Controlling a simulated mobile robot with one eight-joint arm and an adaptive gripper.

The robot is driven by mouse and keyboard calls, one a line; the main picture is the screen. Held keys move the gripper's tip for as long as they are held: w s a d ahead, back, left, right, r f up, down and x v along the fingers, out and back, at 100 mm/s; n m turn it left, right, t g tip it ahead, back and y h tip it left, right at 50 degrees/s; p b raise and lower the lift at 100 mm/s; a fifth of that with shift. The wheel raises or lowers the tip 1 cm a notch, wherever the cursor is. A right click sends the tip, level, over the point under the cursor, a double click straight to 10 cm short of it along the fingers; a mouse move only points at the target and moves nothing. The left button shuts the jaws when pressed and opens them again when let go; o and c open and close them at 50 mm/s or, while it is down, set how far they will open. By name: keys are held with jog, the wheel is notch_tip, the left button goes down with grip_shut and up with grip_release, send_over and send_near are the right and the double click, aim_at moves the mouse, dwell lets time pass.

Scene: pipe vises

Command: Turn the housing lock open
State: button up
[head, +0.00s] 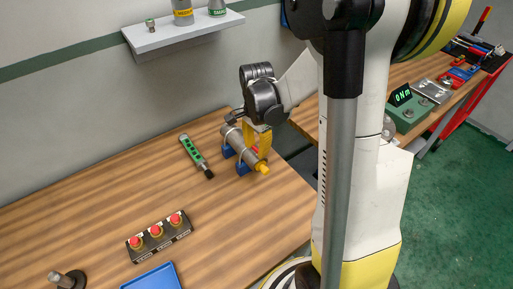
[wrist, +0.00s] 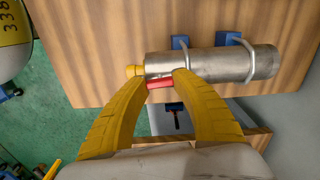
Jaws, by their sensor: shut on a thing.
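The housing is a grey metal cylinder (wrist: 225,65) lying in blue supports (wrist: 180,42) under metal straps. It also shows on the workbench in the head view (head: 238,143). A yellow knob (wrist: 133,71) sticks out of its one end. A short red lever (wrist: 160,84), which looks like the lock, sits on the cylinder near that end. My gripper (wrist: 162,77) has its yellow fingertips closed in on either side of the red lever, close against the cylinder. In the head view, my gripper partly hides the lever and the housing's right side.
A green-and-black handheld device (head: 193,152) lies left of the housing. A box with red buttons (head: 158,231) and a blue tray (head: 153,277) are nearer the front. A wall shelf (head: 184,35) holds bottles. A green-display box (head: 406,108) stands on the right bench.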

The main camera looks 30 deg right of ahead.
jog(key=n, duration=0.4)
jog(key=shift+b, duration=0.3)
jog(key=n, duration=0.4)
jog(key=shift+n, duration=0.4)
jog(key=n, duration=0.4)
jog(key=shift+b, duration=0.4)
jog(key=shift+n, duration=2.1)
jog(key=o, duration=1.2)
